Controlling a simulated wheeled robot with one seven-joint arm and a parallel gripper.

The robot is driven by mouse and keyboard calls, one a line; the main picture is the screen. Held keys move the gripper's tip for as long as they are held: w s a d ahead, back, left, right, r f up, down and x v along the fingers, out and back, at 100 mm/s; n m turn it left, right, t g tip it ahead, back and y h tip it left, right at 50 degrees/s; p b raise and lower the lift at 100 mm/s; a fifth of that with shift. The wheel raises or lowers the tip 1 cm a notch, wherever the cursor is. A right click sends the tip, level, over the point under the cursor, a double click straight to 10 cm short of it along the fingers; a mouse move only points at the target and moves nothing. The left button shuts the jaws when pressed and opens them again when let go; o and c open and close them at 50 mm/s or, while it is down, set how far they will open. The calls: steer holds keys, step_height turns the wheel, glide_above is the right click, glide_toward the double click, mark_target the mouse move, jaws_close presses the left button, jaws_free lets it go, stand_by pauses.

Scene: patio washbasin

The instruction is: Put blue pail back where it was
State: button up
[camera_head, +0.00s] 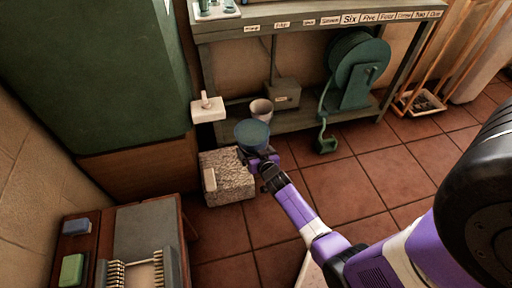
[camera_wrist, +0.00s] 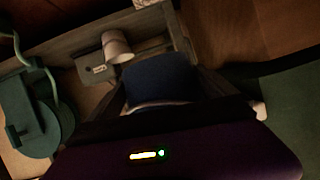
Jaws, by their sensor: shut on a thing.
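The blue pail (camera_head: 252,134) is in my gripper (camera_head: 261,156), at the end of my outstretched arm. In the head view it shows above the back right corner of a rough stone block (camera_head: 236,187), in front of the bench's lower shelf. I cannot tell if the pail touches anything below. In the wrist view the blue pail (camera_wrist: 160,78) fills the middle, with its lower part hidden by the dark gripper body.
A pale cup-like pot (camera_head: 262,109) stands just behind the pail, by a grey box (camera_head: 284,94). A green hand-cranked machine (camera_head: 353,75) is on the right. A white tap-like fixture (camera_head: 208,109) is at left. The tiled floor (camera_head: 345,185) is clear.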

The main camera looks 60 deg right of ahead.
steer(key=w+a+r+n+t+y, duration=0.1)
steer(key=w+a+r, duration=0.2)
steer(key=a+r, duration=0.5)
steer(key=w+a+r+n+t+y, duration=0.1)
steer(key=w+a+r+n+y, duration=0.1)
steer(key=a+r, duration=0.6)
steer(key=w+a+r+n+y, duration=0.2)
steer(key=w+a+r, duration=0.2)
steer(key=a+r, duration=0.4)
steer(key=a, duration=0.5)
steer(key=shift+a+r+t, duration=0.2)
steer(key=shift+r+t, duration=0.1)
steer(key=shift+t, duration=0.1)
steer(key=shift+w, duration=0.1)
